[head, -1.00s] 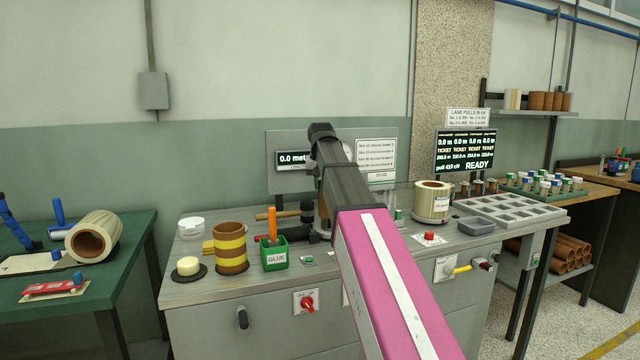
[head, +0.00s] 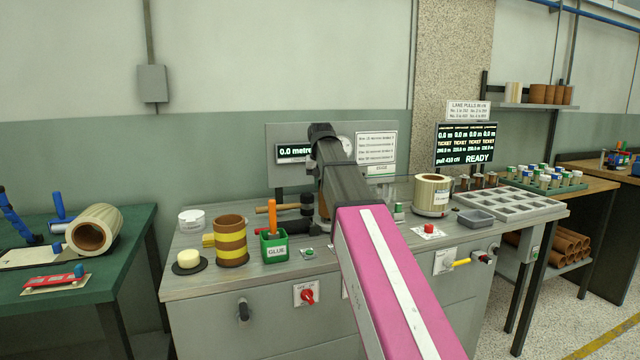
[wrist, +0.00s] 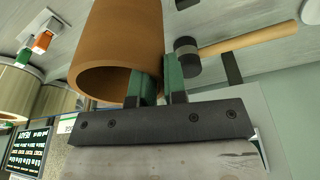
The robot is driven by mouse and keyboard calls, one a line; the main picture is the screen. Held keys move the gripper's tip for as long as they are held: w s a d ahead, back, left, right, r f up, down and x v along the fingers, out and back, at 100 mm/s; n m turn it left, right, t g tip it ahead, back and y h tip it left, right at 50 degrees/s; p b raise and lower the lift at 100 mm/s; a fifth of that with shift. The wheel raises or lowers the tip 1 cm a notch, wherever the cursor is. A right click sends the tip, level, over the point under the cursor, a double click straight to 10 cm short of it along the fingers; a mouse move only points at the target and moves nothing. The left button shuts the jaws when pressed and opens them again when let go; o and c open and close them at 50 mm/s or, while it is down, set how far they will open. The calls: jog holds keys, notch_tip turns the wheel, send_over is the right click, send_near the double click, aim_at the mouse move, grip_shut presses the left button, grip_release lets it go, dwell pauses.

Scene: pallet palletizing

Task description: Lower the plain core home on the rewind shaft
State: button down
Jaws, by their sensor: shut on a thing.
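The plain core (wrist: 118,45) is a brown cardboard tube with its open end toward the wrist camera. My gripper (wrist: 161,88) is shut on its wall; one green finger is at the open mouth and the other is outside. In the head view only a thin brown edge of the core (head: 323,208) shows beside my dark arm, low over the bench. The rewind shaft is not visible in either view, so I cannot tell how far the core is around it.
A mallet (wrist: 250,40) lies close beside the core. On the bench stand a green glue pot (head: 274,246), a yellow-striped core (head: 231,242), a cream roll (head: 432,196) and a grey compartment tray (head: 510,206). A display panel (head: 293,153) stands behind my arm.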

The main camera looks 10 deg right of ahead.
jog(key=shift+f, duration=1.35)
jog(key=c, duration=1.1)
grip_release()
jog(key=shift+r, duration=0.15)
notch_tip(320, 180, up, 8)
